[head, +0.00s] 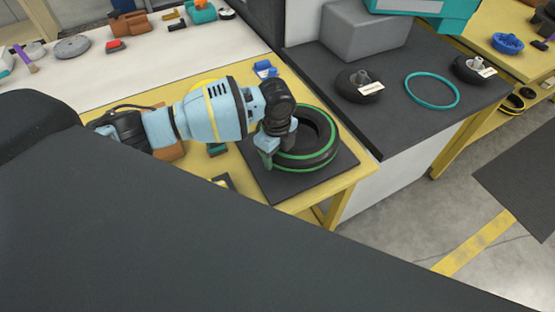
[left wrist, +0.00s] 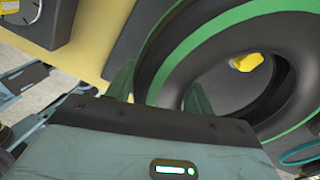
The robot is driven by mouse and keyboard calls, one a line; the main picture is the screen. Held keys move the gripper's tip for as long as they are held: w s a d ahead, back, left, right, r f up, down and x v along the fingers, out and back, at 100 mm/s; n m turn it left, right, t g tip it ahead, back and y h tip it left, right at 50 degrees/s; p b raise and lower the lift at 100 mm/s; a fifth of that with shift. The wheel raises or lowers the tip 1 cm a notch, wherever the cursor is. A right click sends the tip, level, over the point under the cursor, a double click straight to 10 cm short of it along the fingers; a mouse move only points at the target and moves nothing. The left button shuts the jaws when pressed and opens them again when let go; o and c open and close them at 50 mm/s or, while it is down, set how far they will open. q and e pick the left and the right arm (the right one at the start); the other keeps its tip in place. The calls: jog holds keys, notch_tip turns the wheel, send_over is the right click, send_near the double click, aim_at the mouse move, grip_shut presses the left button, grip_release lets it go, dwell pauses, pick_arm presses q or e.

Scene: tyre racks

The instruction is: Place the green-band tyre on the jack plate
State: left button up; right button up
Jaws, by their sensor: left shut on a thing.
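The green-band tyre (head: 311,140) is black with green rings and lies nearly flat over a dark square plate (head: 338,168) on the yellow table; I take this for the jack plate. Whether the tyre touches it or hangs just above I cannot tell. My left gripper (head: 275,152) is shut on the tyre's near-left wall. In the left wrist view one green finger is outside the tyre (left wrist: 195,45) and one inside its hole, where a small yellow patch (left wrist: 246,62) shows. My right gripper is not in view.
A dark counter (head: 425,105) to the right holds two small wheels with tags (head: 359,85), a teal ring (head: 432,90) and a grey box (head: 364,30). A blue item (head: 265,69) sits behind the tyre. A white bench (head: 75,80) with tools is at the back left.

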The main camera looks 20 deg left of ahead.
pick_arm(q)
jog(key=shift+f, duration=1.75)
jog(key=shift+f, duration=0.15)
jog(key=o, duration=1.3)
notch_tip(320, 180, up, 12)
jog(key=shift+r+p, duration=0.1)
jog(key=shift+p, duration=0.2)
